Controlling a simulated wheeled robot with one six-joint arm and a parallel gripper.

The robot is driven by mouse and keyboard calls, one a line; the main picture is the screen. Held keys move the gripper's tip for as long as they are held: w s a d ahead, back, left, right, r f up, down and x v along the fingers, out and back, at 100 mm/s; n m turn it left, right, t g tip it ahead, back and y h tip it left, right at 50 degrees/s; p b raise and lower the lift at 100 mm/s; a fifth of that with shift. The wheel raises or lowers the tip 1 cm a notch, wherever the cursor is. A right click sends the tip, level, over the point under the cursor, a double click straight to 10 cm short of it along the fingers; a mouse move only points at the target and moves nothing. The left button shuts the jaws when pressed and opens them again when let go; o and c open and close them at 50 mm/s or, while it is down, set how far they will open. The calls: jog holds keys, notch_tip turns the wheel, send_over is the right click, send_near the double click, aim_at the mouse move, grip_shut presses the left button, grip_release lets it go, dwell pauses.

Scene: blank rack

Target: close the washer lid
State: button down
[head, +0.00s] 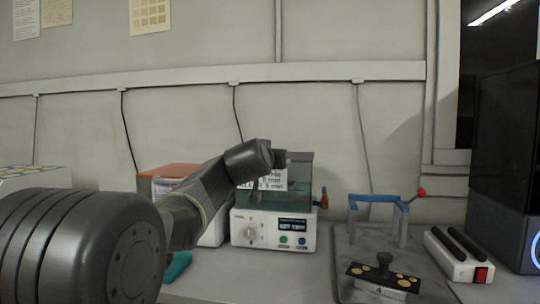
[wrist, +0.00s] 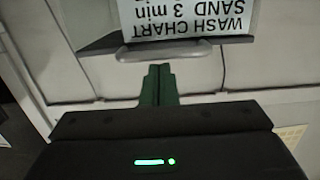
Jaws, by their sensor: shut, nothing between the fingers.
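The washer (head: 273,230) stands on the bench against the wall, a white base with a dial, display and buttons under a see-through tank. Its lid (head: 300,163) looks raised, a greyish panel standing up at the tank's top. A wash chart label (head: 272,181) shows at the panel and fills the top of the wrist view (wrist: 185,18). A pale handle bar (wrist: 165,50) runs along the edge by the chart. My gripper (wrist: 158,72) is shut and empty, its green fingertips close to the handle. I cannot tell whether they touch it. My wrist hides part of the lid in the head view.
An orange-topped box (head: 168,171) stands left of the washer, partly behind my arm. Right of it are a blue-handled frame (head: 378,200) on a grey plate, a black block with yellow dots (head: 382,278) and a white switch box (head: 458,258). A teal cloth (head: 178,265) lies in front left.

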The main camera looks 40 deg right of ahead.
jog(key=s+a+f+b, duration=0.1)
jog(key=s+a+b, duration=0.2)
jog(key=s+a, duration=0.3)
jog(key=shift+a+f, duration=0.3)
jog(key=shift+a, duration=0.25)
jog(key=w+d+r+p, duration=0.2)
jog(key=w+d, duration=0.4)
jog(key=d, duration=0.1)
jog(key=shift+r, duration=0.2)
dwell(0.4)
